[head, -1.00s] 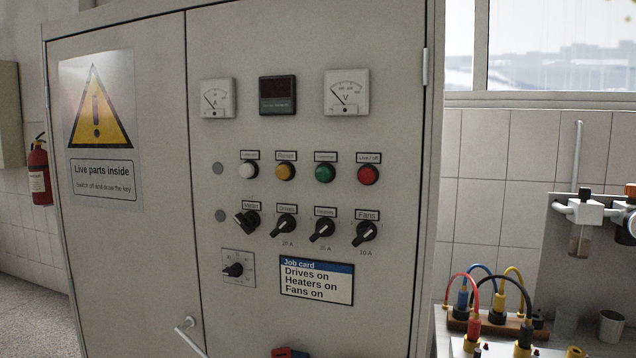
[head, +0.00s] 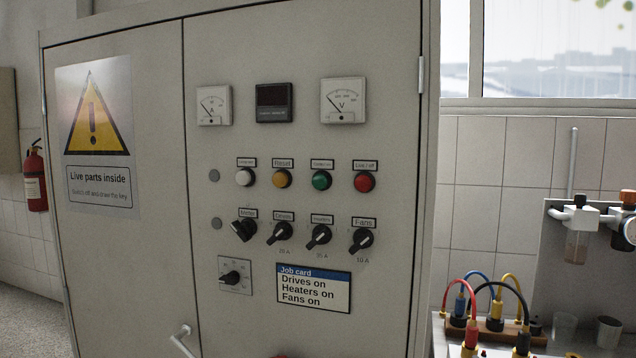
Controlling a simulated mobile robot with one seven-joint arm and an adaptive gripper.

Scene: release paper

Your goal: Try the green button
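The green button (head: 321,180) is on the grey cabinet's door (head: 390,300), third in a row of round buttons. A small label above it is too blurred to read. To its left are a white button (head: 245,177) and a yellow button (head: 282,179); to its right is a red button (head: 364,182). Nothing covers the green button. My gripper is not in view.
Below are rotary switches, one labelled Fans (head: 361,241), and a job card (head: 313,288). Meters (head: 343,100) sit above. A door handle (head: 184,338) sticks out lower left. A bench with coloured cables (head: 489,315) stands right.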

